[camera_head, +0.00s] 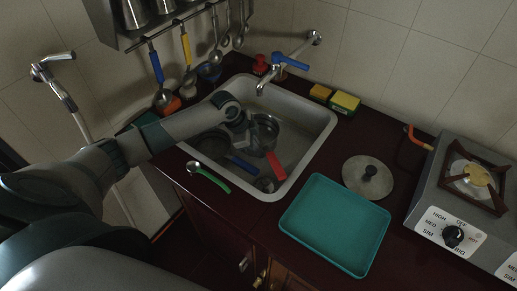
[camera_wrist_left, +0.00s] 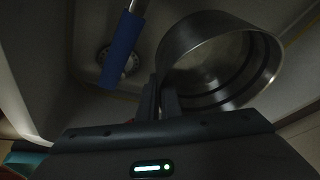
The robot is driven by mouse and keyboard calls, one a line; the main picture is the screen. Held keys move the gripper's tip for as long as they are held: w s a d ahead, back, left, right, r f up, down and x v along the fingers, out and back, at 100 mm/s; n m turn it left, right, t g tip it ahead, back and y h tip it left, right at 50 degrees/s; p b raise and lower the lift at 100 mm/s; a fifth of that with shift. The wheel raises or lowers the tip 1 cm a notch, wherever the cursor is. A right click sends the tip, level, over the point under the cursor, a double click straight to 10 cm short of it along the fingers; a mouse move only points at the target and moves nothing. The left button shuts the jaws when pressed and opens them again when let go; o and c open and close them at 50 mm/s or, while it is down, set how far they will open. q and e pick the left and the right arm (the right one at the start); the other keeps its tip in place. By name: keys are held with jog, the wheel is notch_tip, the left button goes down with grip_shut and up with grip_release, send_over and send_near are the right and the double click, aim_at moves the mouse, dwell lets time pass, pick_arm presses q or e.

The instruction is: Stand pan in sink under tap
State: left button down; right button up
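A steel pan (camera_head: 265,134) with a red handle (camera_head: 276,166) stands in the sink (camera_head: 316,122), below and in front of the blue-levered tap (camera_head: 285,62). My left gripper (camera_head: 244,129) reaches down into the sink at the pan's left side. In the left wrist view, its two fingers (camera_wrist_left: 162,97) are close together at the near rim of the round steel pan (camera_wrist_left: 222,62), with the pan wall seemingly between them. A second pan (camera_head: 209,144) with a blue handle (camera_head: 241,165) lies to the left, partly hidden by my arm. The blue handle also shows in the wrist view (camera_wrist_left: 122,48).
A green-handled spoon (camera_head: 209,177) lies on the left counter. A teal tray (camera_head: 336,223), a lid (camera_head: 368,177), sponges (camera_head: 344,102) and a stove (camera_head: 466,190) are to the right. Utensils (camera_head: 185,48) hang behind my arm.

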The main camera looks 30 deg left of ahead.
pick_arm(q)
jog(key=c, duration=2)
grip_release()
jog(key=shift+r, duration=0.8)
jog(key=b+v, duration=0.2)
jog(key=v, duration=0.9)
jog(key=shift+s+a+r, duration=0.15)
jog(key=shift+r, duration=0.15)
